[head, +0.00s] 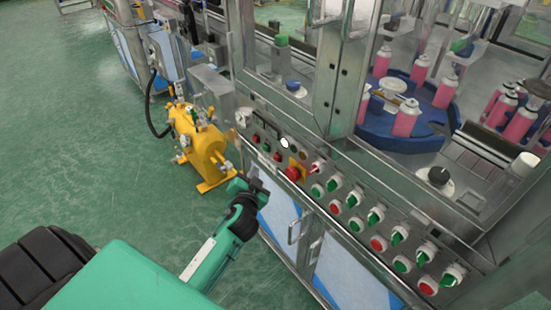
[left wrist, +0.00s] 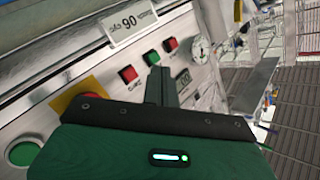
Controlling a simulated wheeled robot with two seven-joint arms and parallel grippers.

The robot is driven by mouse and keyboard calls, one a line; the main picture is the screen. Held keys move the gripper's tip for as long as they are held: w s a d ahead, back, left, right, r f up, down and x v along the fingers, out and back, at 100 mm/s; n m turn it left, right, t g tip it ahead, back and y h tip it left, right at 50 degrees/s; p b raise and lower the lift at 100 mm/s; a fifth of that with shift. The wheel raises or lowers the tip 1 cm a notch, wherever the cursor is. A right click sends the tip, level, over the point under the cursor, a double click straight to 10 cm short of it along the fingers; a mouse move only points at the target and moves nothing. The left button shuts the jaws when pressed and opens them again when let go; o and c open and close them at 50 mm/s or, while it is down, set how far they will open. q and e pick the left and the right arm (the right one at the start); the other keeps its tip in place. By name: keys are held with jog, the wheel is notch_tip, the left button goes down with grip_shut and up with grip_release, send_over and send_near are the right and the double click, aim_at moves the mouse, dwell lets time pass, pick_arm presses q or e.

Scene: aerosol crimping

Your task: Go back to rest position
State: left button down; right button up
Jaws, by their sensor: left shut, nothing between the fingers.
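My left gripper (head: 258,187) is shut and empty, close to the front of the machine's control panel (head: 345,190), just left of the red emergency button (head: 292,173). In the left wrist view the shut fingers (left wrist: 160,82) stand before the panel, near small red buttons (left wrist: 128,74) and a green button (left wrist: 170,44). I cannot tell whether the fingertips touch the panel. My right gripper is not in view.
A yellow cylinder unit (head: 197,145) stands on the floor beside the machine. Behind the frame, pink cans (head: 405,118) sit on a blue turntable (head: 425,140). The green floor (head: 70,140) at left is clear.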

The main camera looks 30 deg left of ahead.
pick_arm(q)
jog(key=shift+f, duration=0.1)
dwell(0.4)
